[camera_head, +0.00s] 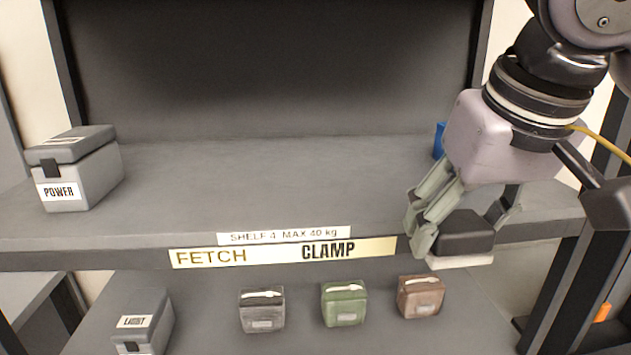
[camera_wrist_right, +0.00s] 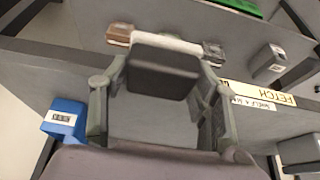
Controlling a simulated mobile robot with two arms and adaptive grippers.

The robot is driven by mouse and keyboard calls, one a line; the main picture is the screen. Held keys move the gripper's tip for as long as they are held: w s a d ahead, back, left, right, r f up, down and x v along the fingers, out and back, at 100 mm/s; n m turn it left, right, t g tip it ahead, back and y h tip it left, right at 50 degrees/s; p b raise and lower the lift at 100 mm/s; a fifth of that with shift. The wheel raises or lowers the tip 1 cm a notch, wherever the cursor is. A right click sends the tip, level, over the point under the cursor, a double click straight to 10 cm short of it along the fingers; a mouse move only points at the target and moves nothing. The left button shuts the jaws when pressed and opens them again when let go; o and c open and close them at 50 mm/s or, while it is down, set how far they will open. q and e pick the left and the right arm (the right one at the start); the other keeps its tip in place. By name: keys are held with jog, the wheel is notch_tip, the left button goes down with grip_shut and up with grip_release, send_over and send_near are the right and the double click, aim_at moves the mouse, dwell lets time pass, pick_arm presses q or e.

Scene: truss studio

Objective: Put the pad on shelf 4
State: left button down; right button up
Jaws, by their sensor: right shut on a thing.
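The pad (camera_head: 466,232) is a dark block with a pale underside. My right gripper (camera_head: 464,220) is shut on it, with fingers on both sides, at the right end of shelf 4's front edge. The pad also shows between the fingers in the right wrist view (camera_wrist_right: 163,74). Shelf 4 (camera_head: 270,185) is a grey board whose label (camera_head: 284,237) reads "SHELF 4 MAX 40 kg". The pad overlaps the shelf's front edge in the head view; I cannot tell its exact height. My left gripper is out of view.
A grey POWER box (camera_head: 82,185) stands at the shelf's left end. A blue box (camera_wrist_right: 66,120) stands near the right end, mostly hidden in the head view by my arm. The shelf's middle is clear. Black, green (camera_head: 344,304) and brown cases and another box sit on the level below.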

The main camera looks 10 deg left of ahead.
jog(key=shift+w+a, duration=0.15)
jog(key=shift+a, duration=0.05)
jog(key=p, duration=0.6)
send_near(389, 187)
jog(key=f, duration=0.1)
jog(key=s+f, duration=0.1)
jog(key=f, duration=0.1)
jog(key=shift+s+d+f, duration=0.1)
jog(key=shift+s+f, duration=0.05)
jog(key=shift+f, duration=0.15)
jog(key=w+p, duration=0.1)
jog(key=w+a+p, duration=0.1)
jog(key=w, duration=0.1)
jog(key=shift+r, duration=0.1)
jog(key=shift+w+f, duration=0.25)
jog(key=shift+f, duration=0.4)
jog(key=shift+a+f, duration=0.1)
jog(key=shift+f, duration=0.2)
jog(key=shift+f, duration=0.1)
jog(key=o, duration=1)
